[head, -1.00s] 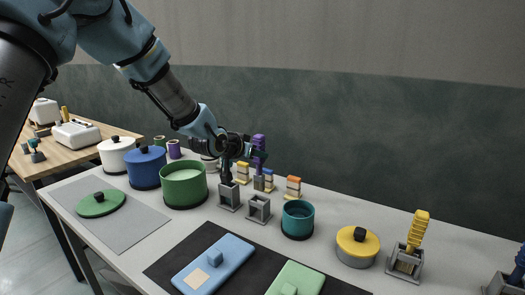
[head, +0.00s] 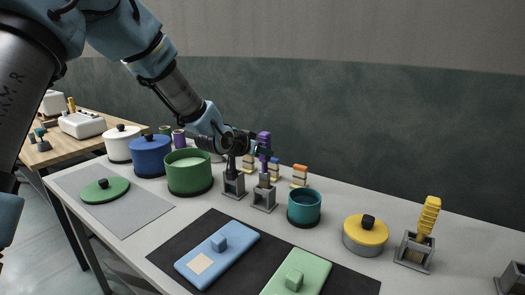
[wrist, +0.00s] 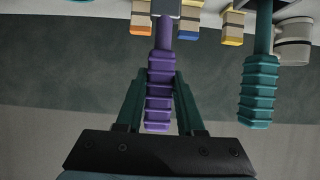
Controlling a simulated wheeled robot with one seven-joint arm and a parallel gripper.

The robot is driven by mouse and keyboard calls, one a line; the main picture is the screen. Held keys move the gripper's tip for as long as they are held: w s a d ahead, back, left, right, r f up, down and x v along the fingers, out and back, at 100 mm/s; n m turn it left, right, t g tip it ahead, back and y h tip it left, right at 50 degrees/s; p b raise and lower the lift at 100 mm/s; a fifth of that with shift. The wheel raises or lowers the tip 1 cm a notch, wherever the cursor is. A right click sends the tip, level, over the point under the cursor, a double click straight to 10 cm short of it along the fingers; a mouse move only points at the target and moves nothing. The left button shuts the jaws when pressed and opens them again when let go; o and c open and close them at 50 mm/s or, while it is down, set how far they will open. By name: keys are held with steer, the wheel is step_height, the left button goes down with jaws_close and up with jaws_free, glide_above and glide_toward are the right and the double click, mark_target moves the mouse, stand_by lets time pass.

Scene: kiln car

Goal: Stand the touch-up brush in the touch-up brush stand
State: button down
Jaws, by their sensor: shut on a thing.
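The touch-up brush has a purple ribbed handle (head: 264,141) and a grey lower part. It is upright, handle up. My gripper (wrist: 160,90) is shut on the handle, with a teal finger on each side in the wrist view. In the head view the grey square stand (head: 264,201) is directly under the brush. The brush's lower end is at the top of the stand; I cannot tell how far it is inside. In the wrist view the purple handle (wrist: 159,92) runs up to a grey part at the top edge.
A green pot (head: 188,180) and a teal pot (head: 304,210) flank the stands. Small coloured blocks (head: 300,175) stand behind.

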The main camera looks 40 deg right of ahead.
steer(key=shift+f+b, duration=2.1)
steer(key=shift+f, duration=0.75)
steer(key=shift+f+b, duration=0.6)
steer(key=shift+b, duration=0.15)
steer(key=shift+c, duration=2.2)
jaws_free()
steer(key=shift+a, duration=0.1)
steer(key=p, duration=0.2)
glide_toward(263, 171)
steer(key=shift+x, duration=0.8)
